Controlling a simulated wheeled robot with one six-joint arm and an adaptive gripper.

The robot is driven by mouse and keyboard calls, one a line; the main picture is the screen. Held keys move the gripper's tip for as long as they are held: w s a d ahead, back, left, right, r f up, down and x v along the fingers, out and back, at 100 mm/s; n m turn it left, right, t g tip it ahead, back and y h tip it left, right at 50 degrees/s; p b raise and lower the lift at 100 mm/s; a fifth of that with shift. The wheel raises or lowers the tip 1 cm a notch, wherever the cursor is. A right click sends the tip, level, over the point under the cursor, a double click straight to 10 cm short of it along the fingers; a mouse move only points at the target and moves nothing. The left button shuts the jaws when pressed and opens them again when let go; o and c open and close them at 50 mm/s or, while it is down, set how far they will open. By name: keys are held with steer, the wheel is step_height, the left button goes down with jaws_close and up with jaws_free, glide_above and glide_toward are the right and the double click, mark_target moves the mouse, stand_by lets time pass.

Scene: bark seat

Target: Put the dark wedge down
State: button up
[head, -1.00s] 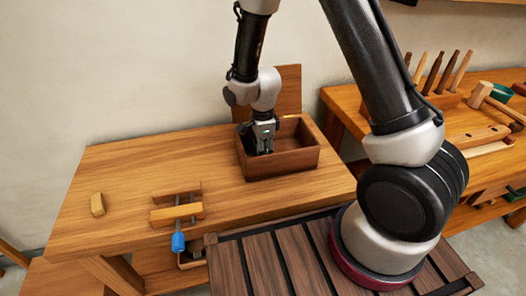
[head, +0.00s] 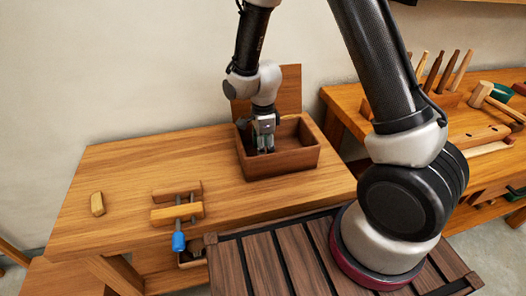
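My gripper (head: 264,148) points down inside the open wooden box (head: 284,163) at the right part of the workbench. Its fingers reach below the box's rim, near the left side. I cannot make out a dark wedge in the gripper or in the box; the box's front wall and the fingers hide much of its floor. The fingers are small and dark here, so I cannot tell how far apart they are. A light wooden wedge-like block (head: 97,204) lies on the left of the bench.
A wooden clamp (head: 177,209) with a blue handle (head: 178,242) sits at the bench's front edge. The box's raised lid (head: 284,92) stands behind the gripper. A second bench (head: 455,125) with tools is on the right. The bench's left middle (head: 150,165) is clear.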

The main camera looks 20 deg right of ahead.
steer(key=s+d+r+n+t, duration=0.1)
steer(key=d+r+n, duration=0.15)
steer(key=r, duration=0.75)
steer(key=s+d+r+n, duration=0.2)
steer(key=d+r, duration=0.2)
steer(key=r, duration=0.6)
steer(key=s+d+r+n+t, duration=0.1)
steer(key=s+d+r+n, duration=0.4)
steer(key=s, duration=0.4)
steer(key=s+d+r+n+t, duration=0.2)
steer(key=s+d+r+n, duration=0.4)
steer(key=s+d+n, duration=0.1)
steer(key=shift+s+d+n, duration=0.3)
steer(key=shift+s+n, duration=0.45)
steer(key=shift+s, duration=0.25)
